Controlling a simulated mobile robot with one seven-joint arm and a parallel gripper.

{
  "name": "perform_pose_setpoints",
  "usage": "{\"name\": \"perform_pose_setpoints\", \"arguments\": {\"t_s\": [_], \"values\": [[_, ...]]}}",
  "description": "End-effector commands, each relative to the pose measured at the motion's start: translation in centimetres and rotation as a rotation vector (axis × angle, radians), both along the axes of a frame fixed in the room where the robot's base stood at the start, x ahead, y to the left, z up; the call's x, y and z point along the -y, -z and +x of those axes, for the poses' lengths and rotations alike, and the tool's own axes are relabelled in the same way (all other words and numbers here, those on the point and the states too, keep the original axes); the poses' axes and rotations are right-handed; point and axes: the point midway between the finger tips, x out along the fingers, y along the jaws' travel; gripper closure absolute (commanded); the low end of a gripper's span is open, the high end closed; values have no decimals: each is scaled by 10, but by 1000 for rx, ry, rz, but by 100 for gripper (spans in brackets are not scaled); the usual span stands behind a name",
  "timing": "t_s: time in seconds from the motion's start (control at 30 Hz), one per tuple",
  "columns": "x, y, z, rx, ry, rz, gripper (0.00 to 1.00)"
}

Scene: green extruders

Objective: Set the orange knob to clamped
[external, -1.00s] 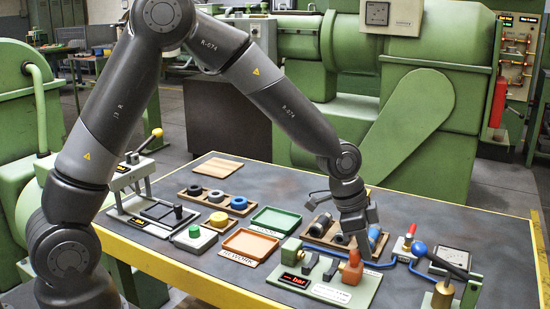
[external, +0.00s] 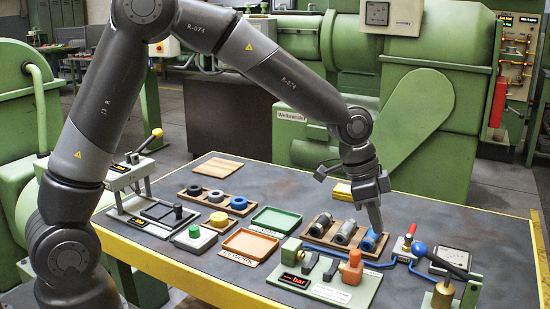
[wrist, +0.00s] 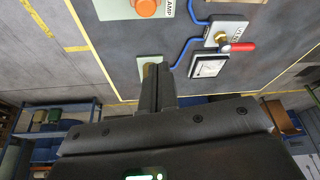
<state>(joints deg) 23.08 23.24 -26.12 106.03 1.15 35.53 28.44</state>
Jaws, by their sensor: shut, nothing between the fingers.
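The orange knob (external: 351,268) stands on the right part of a green fixture plate (external: 338,292) at the table's front. In the wrist view the round orange knob (wrist: 146,6) is cut by the top edge, beside a partly visible label. Which setting it is at cannot be read. My gripper (external: 378,229) is shut and empty, pointing down above and to the right of the knob, apart from it. In the wrist view my gripper (wrist: 158,72) shows as a dark shut pair of fingers.
A wooden rack (external: 318,238) with grey and blue rollers stands behind the knob. A red-handled valve (external: 408,238), blue tubing, a gauge (wrist: 209,66) and a blue-ball lever (external: 419,249) lie to the right. A red display (external: 295,281) sits at the plate's left end.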

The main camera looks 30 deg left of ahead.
Motion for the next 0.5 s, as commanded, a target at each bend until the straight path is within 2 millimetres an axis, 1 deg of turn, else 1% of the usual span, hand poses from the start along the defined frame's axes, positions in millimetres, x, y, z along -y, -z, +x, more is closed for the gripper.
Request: {"name": "perform_pose_setpoints", "arguments": {"t_s": [0.03, 0.2, 0.5], "values": [[-3, -8, 0, 2, -1, -1, 100], [-7, -22, -2, 0, 0, -1, 100], [-8, -24, -2, 0, 1, -1, 100]]}}
